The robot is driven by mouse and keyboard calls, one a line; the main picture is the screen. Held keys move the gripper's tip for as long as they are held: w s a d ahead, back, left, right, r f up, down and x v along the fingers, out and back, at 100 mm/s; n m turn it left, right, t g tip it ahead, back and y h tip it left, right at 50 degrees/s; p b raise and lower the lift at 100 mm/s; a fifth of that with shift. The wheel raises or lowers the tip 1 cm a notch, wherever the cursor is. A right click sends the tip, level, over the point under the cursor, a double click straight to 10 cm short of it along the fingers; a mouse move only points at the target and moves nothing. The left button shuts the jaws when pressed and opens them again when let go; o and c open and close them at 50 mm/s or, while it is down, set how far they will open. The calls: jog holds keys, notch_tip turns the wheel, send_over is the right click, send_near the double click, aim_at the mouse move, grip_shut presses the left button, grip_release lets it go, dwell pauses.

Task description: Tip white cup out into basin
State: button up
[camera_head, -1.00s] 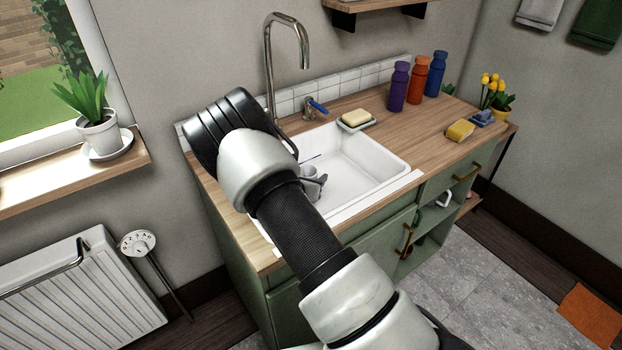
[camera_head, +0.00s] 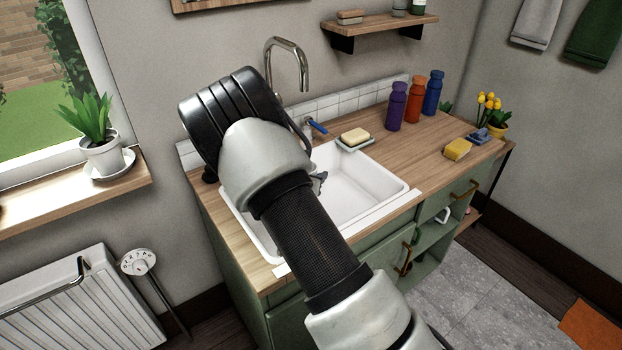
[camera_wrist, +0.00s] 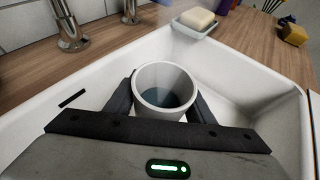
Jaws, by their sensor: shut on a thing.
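The white cup (camera_wrist: 149,74) is between my gripper's dark fingers (camera_wrist: 163,92) in the wrist view, and the gripper is shut on it. I look into its round mouth; dark bluish liquid shows inside. The cup is held over the white basin (camera_wrist: 255,82), close to upright as far as I can tell. In the head view my arm hides the cup, and only a grey bit of my gripper (camera_head: 318,182) shows above the basin (camera_head: 352,190).
A tap (camera_head: 286,45) and a blue-handled valve (camera_head: 316,127) stand behind the basin. A soap dish (camera_head: 355,145) sits at its back right rim. Purple (camera_head: 396,106), orange (camera_head: 415,100) and blue bottles (camera_head: 433,93) and a yellow sponge (camera_head: 457,149) stand farther right on the counter.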

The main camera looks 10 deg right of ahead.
jog(key=s+a+r+n+t+y, duration=0.1)
jog(key=s+a+r+n+y, duration=0.2)
jog(key=s+r, duration=1.4)
jog(key=shift+t, duration=0.3)
